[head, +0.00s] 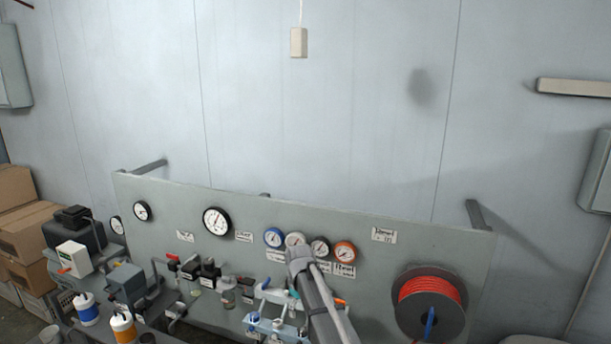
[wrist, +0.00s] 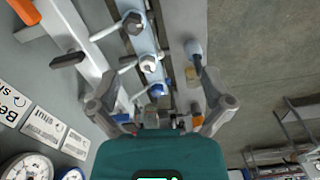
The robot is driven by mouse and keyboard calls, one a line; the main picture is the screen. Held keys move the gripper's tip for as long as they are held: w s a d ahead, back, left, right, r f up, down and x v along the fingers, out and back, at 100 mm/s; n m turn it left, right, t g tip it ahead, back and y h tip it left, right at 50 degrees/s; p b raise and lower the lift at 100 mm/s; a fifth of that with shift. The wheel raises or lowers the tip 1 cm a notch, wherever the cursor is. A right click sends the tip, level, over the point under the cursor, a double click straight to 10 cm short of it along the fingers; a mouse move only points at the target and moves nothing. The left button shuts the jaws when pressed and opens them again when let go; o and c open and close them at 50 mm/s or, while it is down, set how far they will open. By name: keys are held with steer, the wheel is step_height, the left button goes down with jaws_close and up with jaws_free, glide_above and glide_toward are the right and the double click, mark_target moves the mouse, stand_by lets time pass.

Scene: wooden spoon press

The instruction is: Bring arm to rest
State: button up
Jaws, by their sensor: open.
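My arm (head: 318,300) reaches up in front of the grey panel in the head view. My gripper (wrist: 158,90) shows in the wrist view with its two grey fingers spread wide. Nothing is held between them. Beyond the fingers is a light blue rail (wrist: 146,45) with several bolt-like fittings on it. I cannot tell how far the fingers are from it. In the head view the arm hides part of the blue fixture (head: 266,325) and the fingers cannot be made out.
The grey panel (head: 175,200) carries several gauges (head: 217,221), labels and small valves. A red hose reel (head: 430,302) is at its right. Bottles (head: 86,309), machines and cardboard boxes (head: 28,232) crowd the left.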

steer(key=s+d+f+m+b, duration=0.5)
steer(key=s+d, duration=0.4)
steer(key=s, duration=0.2)
steer(key=s+d+f+m+b, duration=0.5)
steer(key=s+d+f+m, duration=0.1)
steer(key=s+d, duration=0.4)
steer(key=shift+s+m, duration=0.5)
steer(key=shift+s, duration=0.35)
steer(key=shift+a, duration=0.1)
